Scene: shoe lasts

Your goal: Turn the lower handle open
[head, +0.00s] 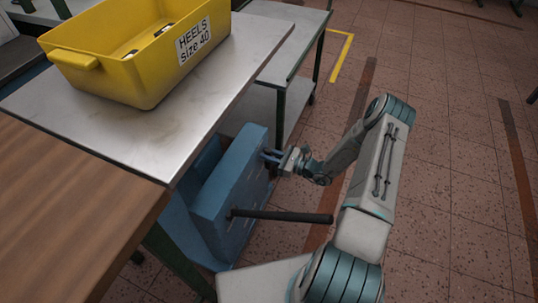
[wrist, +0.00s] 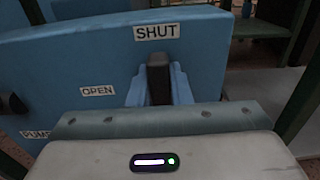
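A blue box-shaped unit (head: 232,190) stands low beside the table in the head view; its face also shows in the wrist view (wrist: 60,65). A short black handle (wrist: 158,80) stands on that face, in line with the label SHUT (wrist: 157,32) above it. The label OPEN (wrist: 97,91) is to its left. My gripper (head: 270,157) is at the far part of the face. In the wrist view its blue fingers lie on both sides of the handle, seemingly against it. The handle's base is hidden by my gripper's body.
A long black bar (head: 285,216) sticks out from the near part of the unit; a black part (wrist: 12,104) shows near the label PUMP (wrist: 36,134). A metal-topped table (head: 150,130) with a yellow bin (head: 110,75) stands left. Floor to the right is open.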

